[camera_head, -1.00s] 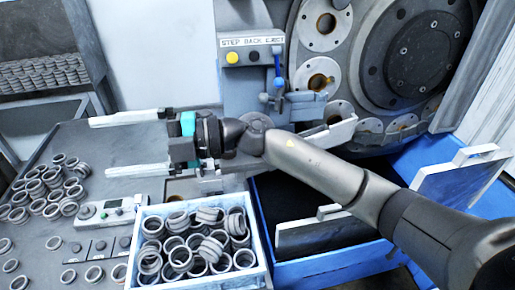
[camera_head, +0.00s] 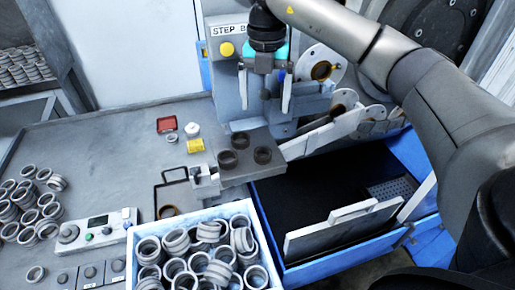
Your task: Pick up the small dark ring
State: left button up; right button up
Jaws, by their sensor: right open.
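Three dark rings sit on a grey plate (camera_head: 255,175) in the middle of the head view: one at the back (camera_head: 240,140), one at front left (camera_head: 228,159) and one at right (camera_head: 262,155). I cannot tell surely which is the small one. My right gripper (camera_head: 265,106) comes in from the upper right and points down. Its two pale fingers are apart with nothing between them. In the picture it shows above the rings, and it appears clear of them. My left gripper is not in view.
A white box (camera_head: 140,224) full of grey rings stands at front. Loose rings (camera_head: 40,201) lie at left near a control unit (camera_head: 95,230). A blue-rimmed bin (camera_head: 330,268) is at right. The grinder housing (camera_head: 225,85) rises behind my gripper. The table's back left is clear.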

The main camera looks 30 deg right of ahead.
send_over(263, 147)
jog(key=s, duration=0.2)
jog(key=f, duration=0.8)
jog(key=shift+w+a, duration=0.15)
jog(key=shift+a, duration=0.15)
jog(key=shift+f, duration=0.55)
jog(key=f, duration=0.5)
jog(key=shift+a, duration=0.2)
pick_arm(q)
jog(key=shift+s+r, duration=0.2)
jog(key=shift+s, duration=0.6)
pick_arm(e)
jog(key=shift+c, duration=0.2)
jog(key=shift+r, duration=0.1)
grip_shut()
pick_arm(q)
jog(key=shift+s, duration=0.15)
pick_arm(e)
jog(key=shift+w, duration=0.1)
